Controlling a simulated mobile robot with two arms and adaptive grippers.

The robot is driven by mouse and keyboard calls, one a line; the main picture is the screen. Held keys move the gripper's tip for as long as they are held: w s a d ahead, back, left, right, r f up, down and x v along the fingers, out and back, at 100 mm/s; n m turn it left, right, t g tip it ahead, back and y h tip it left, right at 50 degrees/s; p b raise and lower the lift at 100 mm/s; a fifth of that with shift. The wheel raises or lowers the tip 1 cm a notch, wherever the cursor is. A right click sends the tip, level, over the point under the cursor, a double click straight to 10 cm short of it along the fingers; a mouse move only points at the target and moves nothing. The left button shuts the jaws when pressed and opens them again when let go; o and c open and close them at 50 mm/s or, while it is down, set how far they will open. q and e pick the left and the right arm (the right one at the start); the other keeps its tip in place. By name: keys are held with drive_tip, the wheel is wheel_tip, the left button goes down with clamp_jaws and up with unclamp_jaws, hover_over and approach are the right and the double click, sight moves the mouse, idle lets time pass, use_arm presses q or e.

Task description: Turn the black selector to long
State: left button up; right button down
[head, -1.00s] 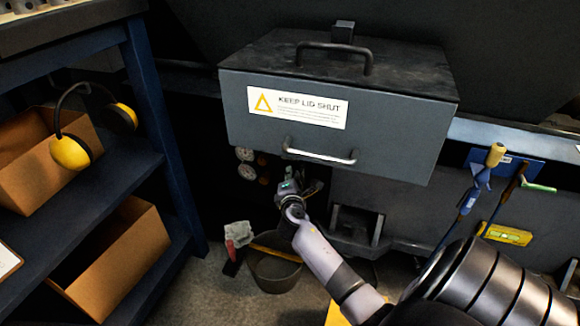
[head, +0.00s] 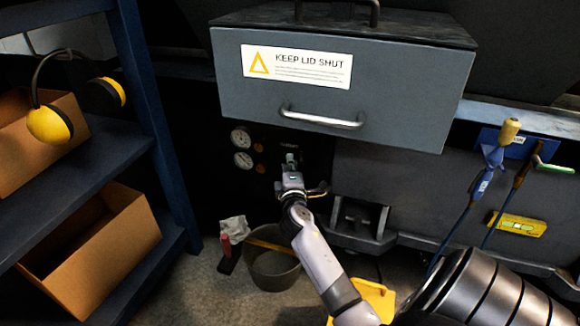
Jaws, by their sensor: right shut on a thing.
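My right gripper (head: 290,166) is at the dark panel below the grey lidded box. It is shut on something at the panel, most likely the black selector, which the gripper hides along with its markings. I cannot read which position the selector is in. Two round gauges, an upper one (head: 241,137) and a lower one (head: 243,160), sit on the panel to the left of the gripper, with small orange-brown knobs (head: 259,167) beside them. My left gripper does not show.
The grey box (head: 230,90) with its silver handle (head: 322,121) overhangs the panel just above my gripper. A bucket (head: 273,273) stands on the floor below. A blue shelf (head: 150,110) with cardboard boxes (head: 115,245) is at left. Tools hang at right near a yellow level (head: 517,224).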

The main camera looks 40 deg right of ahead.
drive_tip(key=shift+f, duration=0.1)
drive_tip(key=c, duration=1.7)
unclamp_jaws()
drive_tip(key=shift+o, duration=0.2)
drive_tip(key=v, duration=1.2)
